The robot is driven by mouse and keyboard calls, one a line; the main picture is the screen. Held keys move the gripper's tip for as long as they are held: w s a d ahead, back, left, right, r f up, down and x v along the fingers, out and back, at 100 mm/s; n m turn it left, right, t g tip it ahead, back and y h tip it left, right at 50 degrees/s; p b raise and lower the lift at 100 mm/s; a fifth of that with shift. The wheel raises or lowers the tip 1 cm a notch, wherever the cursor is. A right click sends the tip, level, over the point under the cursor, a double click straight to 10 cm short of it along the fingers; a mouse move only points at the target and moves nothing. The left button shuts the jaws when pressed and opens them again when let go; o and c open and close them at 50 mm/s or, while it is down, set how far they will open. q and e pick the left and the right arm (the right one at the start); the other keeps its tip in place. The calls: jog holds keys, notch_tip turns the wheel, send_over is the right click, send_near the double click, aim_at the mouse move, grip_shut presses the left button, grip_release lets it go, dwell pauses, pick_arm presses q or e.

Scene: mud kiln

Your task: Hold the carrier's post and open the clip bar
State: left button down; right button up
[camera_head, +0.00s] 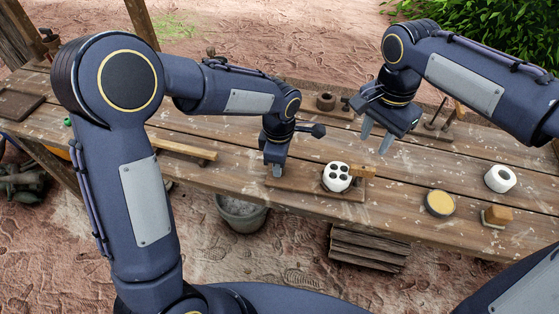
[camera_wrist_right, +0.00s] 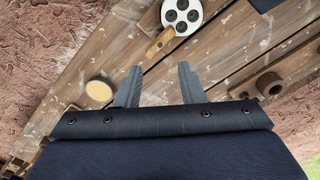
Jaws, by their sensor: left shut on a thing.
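The carrier is a flat wooden board (camera_head: 300,186) on the bench. A white round block (camera_head: 337,177) with several dark holes stands on it, and also shows in the right wrist view (camera_wrist_right: 182,14). A short wooden bar (camera_head: 362,171), seemingly the clip bar, lies at the block's right side; it also shows in the right wrist view (camera_wrist_right: 160,43). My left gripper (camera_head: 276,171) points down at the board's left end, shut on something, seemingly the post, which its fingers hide. My right gripper (camera_head: 376,138) is open and empty above the bench, behind and right of the block.
A round dish with yellow content (camera_head: 439,203), a wooden block (camera_head: 496,215) and a white ring (camera_head: 500,178) lie to the right. Behind are a brown piece with a hole (camera_head: 326,101) and a stand with a peg (camera_head: 432,128). A bucket (camera_head: 242,213) stands below the front edge.

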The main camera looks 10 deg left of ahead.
jog(key=shift+c, duration=1.1)
jog(key=m+y, duration=0.9)
jog(key=m, duration=0.1)
send_near(364, 168)
jog(key=x, duration=1)
grip_shut()
